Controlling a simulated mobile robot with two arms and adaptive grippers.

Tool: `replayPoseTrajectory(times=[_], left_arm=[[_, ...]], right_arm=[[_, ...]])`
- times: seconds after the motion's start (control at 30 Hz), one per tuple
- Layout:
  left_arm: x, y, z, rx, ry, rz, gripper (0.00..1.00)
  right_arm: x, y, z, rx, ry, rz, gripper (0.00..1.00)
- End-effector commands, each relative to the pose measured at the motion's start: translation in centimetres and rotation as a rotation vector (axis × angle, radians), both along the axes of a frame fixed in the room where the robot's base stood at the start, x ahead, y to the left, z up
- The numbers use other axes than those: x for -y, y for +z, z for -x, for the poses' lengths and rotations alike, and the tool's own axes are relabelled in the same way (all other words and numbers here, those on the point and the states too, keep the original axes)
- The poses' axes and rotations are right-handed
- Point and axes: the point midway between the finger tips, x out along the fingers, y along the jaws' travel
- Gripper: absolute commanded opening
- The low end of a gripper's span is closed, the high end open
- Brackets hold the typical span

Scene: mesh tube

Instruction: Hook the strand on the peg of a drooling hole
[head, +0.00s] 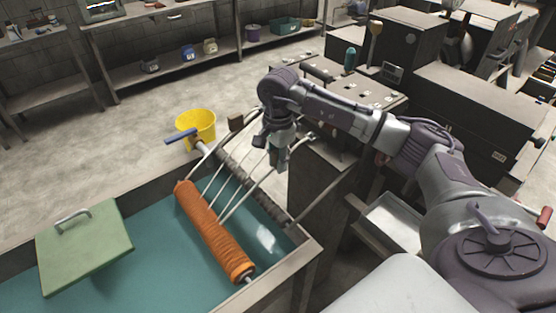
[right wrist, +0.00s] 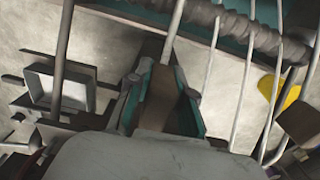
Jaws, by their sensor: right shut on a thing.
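My right gripper (head: 278,155) points down at the near end of the machine, above and beyond the far rim of the water bath. In the right wrist view its teal fingers (right wrist: 160,100) are shut, and a pale strand (right wrist: 172,30) runs up from between them. Other pale strands (head: 213,182) run from near the dark ridged bar (head: 250,185) toward an orange ribbed roller (head: 213,230) in the bath. The hole and its peg cannot be made out; the arm and gripper cover part of that machine end. My left gripper is not in view.
The water bath (head: 310,250) holds teal water, with a green handled plate (head: 85,245) at the left. A brown block (head: 236,122) sits by the strands. A metal tray (head: 392,222) is right of the machine. Open floor lies behind.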

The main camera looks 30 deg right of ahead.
Motion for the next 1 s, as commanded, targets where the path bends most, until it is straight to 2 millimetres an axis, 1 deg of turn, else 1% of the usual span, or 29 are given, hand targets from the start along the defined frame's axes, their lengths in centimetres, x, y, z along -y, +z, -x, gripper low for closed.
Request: replayPoseTrajectory(times=[0.5, 0.53, 0.7, 1.0], left_arm=[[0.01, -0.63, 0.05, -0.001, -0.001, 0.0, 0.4], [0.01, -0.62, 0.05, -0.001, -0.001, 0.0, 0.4], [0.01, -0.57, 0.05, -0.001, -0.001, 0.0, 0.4], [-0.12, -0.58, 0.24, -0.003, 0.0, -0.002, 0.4]], right_arm=[[0.01, -0.67, -0.01, 0.0, 0.0, 0.0, 0.0], [0.01, -0.65, -0.01, 0.0, 0.0, 0.0, 0.23], [0.01, -0.61, -0.01, 0.0, 0.0, 0.0, 0.51], [0.01, -0.53, -0.01, 0.0, 0.0, 0.0, 0.51]])
